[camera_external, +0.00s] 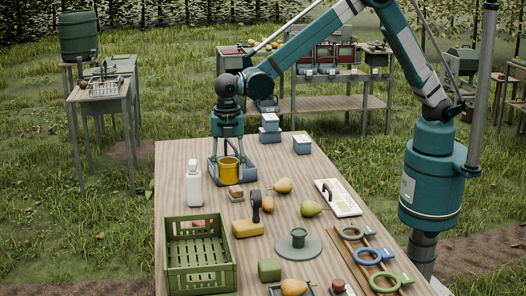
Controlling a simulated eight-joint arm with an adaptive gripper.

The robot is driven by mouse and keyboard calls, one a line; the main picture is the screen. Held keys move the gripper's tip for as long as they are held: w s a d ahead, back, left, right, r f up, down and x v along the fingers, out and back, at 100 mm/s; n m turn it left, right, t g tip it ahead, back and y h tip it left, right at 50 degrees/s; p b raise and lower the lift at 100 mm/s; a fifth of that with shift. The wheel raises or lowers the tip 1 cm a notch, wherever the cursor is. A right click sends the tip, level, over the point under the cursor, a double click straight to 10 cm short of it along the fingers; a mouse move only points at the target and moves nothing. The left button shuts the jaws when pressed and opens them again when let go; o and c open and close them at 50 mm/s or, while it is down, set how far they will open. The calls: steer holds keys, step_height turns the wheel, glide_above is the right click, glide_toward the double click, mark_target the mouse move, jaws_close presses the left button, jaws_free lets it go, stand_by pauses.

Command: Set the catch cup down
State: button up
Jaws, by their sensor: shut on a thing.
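The yellow cup (229,173), which I take to be the catch cup, is upright at the far left of the wooden table (178,172). My gripper (228,156) points down with its fingers at the cup's rim, shut on the cup. I cannot tell whether the cup's base touches the tray or the table. The far side of the cup and the exact finger contact are hidden.
A white bottle (193,188) stands close left of the cup. A green crate (178,275) fills the front left. Blue-grey boxes (301,144) stand at the back.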

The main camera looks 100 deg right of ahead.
step_height(320, 180, up, 8)
steer(key=s+a, duration=0.8)
steer(key=a, duration=0.6)
steer(key=s+a+n, duration=0.1)
steer(key=s+a, duration=0.7)
steer(key=a, duration=0.6)
steer(key=s+a, duration=0.8)
steer(key=a, duration=0.6)
step_height(320, 180, down, 11)
steer(key=shift+f, duration=0.15)
steer(key=shift+f, duration=0.1)
steer(key=shift+f+b, duration=0.6)
steer(key=shift+f, duration=2.4)
steer(key=shift+f, duration=1.85)
